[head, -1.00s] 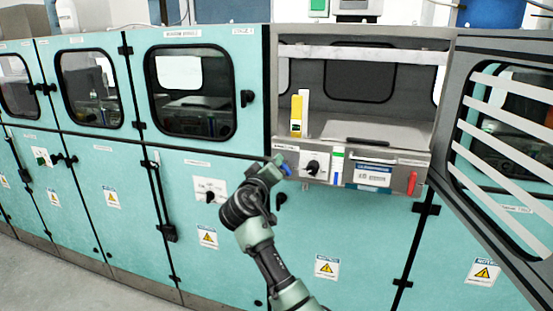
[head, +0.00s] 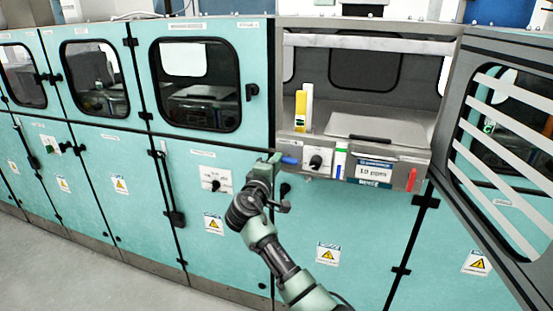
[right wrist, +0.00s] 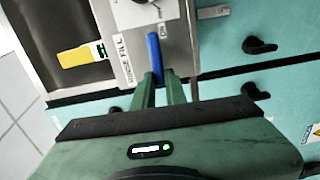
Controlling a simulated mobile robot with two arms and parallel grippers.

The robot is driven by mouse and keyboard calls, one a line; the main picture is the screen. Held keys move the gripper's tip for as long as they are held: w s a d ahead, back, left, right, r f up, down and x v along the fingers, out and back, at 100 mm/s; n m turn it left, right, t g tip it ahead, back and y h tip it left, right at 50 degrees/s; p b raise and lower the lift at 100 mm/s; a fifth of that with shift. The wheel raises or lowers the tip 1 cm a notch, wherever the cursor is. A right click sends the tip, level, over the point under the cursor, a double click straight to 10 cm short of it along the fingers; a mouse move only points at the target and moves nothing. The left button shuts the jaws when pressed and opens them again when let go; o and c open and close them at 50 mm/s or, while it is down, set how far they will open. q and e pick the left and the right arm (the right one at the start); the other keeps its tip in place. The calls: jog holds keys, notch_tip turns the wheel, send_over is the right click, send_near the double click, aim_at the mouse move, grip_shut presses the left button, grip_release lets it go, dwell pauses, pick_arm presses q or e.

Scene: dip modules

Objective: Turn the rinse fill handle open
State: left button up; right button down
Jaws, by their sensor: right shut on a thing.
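The rinse fill handle (right wrist: 153,50) is a blue lever beside a "RINSE FILL" label on a grey panel in the right wrist view. In the head view it shows as a small blue bar (head: 290,160) at the panel's left end. My right gripper (right wrist: 160,82) has its two green fingers closed around the handle's near end, and the far part sticks out beyond them. In the head view my right gripper (head: 279,161) partly covers the handle's left end. My left gripper is in neither view.
A black knob (head: 316,161) sits just right of the handle. A display (head: 373,171) and a red handle (head: 411,179) lie further right. The open cabinet door (head: 505,140) stands at right. A yellow-white block (head: 301,108) stands in the open bay.

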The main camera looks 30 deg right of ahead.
jog(key=shift+f+n, duration=0.15)
jog(key=shift+n, duration=0.25)
jog(key=c, duration=1.4)
grip_release()
jog(key=shift+c, duration=0.2)
jog(key=shift+a, duration=0.15)
jog(key=b+v, duration=0.2)
jog(key=v, duration=0.5)
jog(key=shift+s+a, duration=0.2)
jog(key=shift+s, duration=0.1)
